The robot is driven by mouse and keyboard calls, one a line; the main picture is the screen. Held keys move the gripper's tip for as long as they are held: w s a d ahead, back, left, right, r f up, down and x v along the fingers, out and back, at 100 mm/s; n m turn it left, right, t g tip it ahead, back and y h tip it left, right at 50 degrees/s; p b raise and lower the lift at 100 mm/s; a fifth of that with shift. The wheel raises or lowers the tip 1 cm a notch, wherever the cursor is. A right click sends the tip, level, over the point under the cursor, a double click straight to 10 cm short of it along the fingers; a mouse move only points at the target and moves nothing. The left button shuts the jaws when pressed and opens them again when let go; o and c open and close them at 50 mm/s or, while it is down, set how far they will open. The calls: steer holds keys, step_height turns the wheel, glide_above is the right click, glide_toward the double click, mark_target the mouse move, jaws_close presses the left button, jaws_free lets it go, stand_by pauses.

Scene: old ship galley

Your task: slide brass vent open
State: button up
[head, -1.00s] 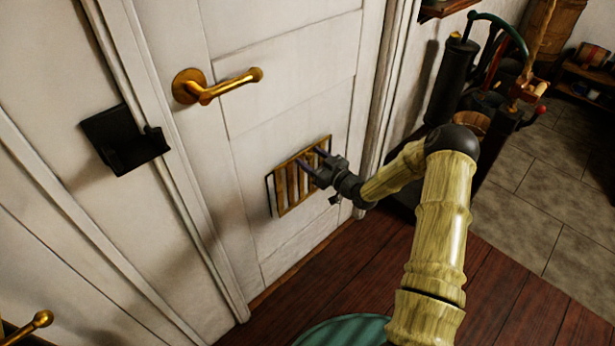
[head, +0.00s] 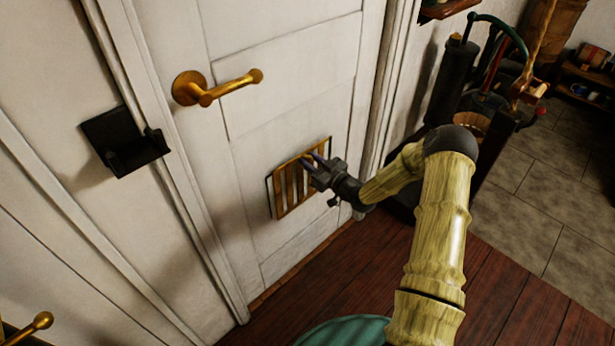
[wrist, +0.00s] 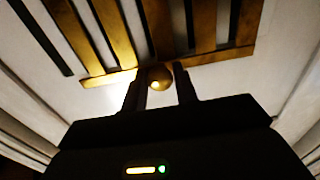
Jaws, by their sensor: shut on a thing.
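The brass vent (head: 284,196) is a slatted rectangular grille low on the white panelled door. Pale gaps show between its slats. In the wrist view, its brass slats (wrist: 205,30) fill the top, with pale and dark strips between them. A small round brass knob (wrist: 160,77) sits at the lower edge of the slats. My gripper (head: 312,161) is at the upper right part of the vent. In the wrist view, its two dark fingers stand on either side of the knob, shut on it. The knob is hidden in the head view.
A brass lever handle (head: 218,89) sticks out above the vent. A black bracket (head: 125,141) is fixed left of the door. A dark pump-like stand (head: 455,80) is at the right. The wooden floor (head: 500,300) in front is clear.

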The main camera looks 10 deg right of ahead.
steer(key=shift+s+a, duration=0.6)
steer(key=shift+a, duration=0.25)
steer(key=o, duration=1.2)
steer(key=shift+c, duration=0.2)
steer(key=shift+o, duration=0.2)
steer(key=p+v, duration=0.1)
steer(key=v, duration=1)
steer(key=shift+a, duration=0.1)
